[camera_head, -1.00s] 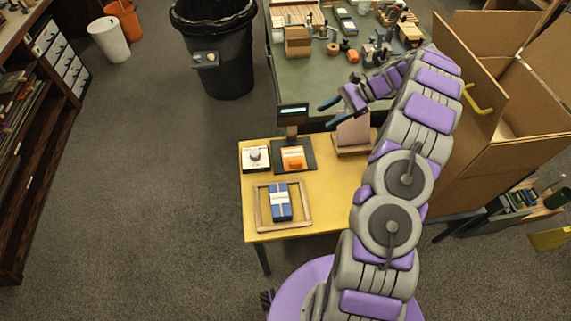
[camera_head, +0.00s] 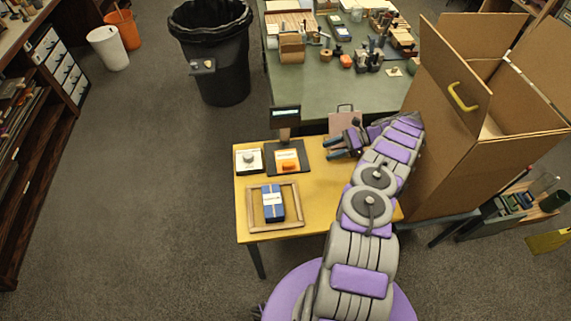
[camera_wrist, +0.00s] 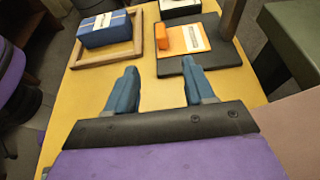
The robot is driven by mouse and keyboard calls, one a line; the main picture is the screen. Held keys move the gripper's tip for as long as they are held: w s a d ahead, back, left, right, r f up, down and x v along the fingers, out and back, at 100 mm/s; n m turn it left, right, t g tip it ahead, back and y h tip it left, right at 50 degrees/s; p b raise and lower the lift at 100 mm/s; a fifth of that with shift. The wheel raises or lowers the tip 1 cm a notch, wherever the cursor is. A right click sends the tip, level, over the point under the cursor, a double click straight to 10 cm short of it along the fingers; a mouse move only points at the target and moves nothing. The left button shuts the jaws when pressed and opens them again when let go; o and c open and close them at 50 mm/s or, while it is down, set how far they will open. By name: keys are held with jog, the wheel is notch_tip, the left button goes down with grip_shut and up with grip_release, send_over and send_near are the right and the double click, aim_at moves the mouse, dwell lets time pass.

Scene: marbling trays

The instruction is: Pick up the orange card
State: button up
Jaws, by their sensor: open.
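The orange card (camera_head: 286,155) lies on the black plate (camera_head: 303,164) of a scale on the yellow table. A small orange block sits on it. In the wrist view the card (camera_wrist: 176,47) looks pale orange with a white label, and the orange block (camera_wrist: 191,38) covers part of it. My gripper (camera_head: 333,148) is open and empty, to the right of the plate in the head view.
The scale's post with its display (camera_head: 286,114) rises behind the plate. A blue box (camera_head: 272,202) sits in a wooden frame (camera_head: 294,223) in front. A large cardboard box (camera_head: 455,150) stands right of my arm.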

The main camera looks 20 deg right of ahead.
jog(key=b, duration=0.2)
send_near(291, 163)
jog(key=x, duration=0.4)
jog(key=shift+a+f, duration=0.2)
jog(key=shift+f, duration=0.15)
jog(key=shift+b+x, duration=0.75)
jog(key=shift+x, duration=2.15)
grip_shut()
